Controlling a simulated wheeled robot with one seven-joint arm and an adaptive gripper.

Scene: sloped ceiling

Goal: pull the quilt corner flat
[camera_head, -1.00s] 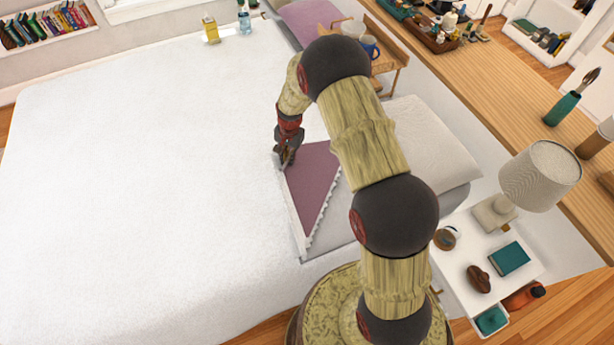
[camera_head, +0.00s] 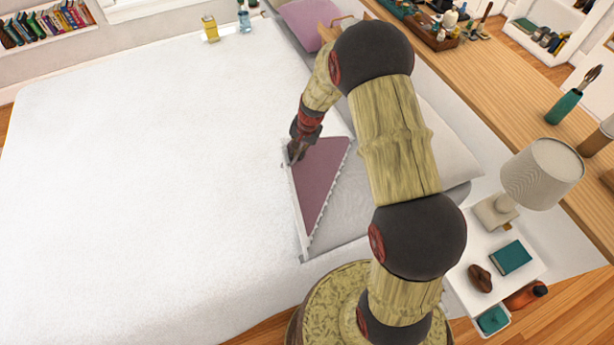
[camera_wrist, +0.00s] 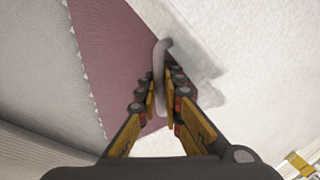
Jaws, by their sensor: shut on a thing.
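The quilt (camera_head: 130,170) is white and covers most of the bed. Its near-right corner is folded back, and the purple underside (camera_head: 318,180) shows as a triangle with a white trimmed edge. My gripper (camera_head: 293,155) is at the folded corner, left of the pillow. In the wrist view my gripper (camera_wrist: 160,85) is shut on a pale rolled edge of the quilt, with the purple underside (camera_wrist: 115,60) to its left and the white top to its right. The fingers partly hide the gripped corner.
A grey-white pillow (camera_head: 440,135) lies right of the fold, partly behind my arm. A yellow bottle (camera_head: 210,28) and a clear blue bottle (camera_head: 245,20) stand beyond the bed's far edge.

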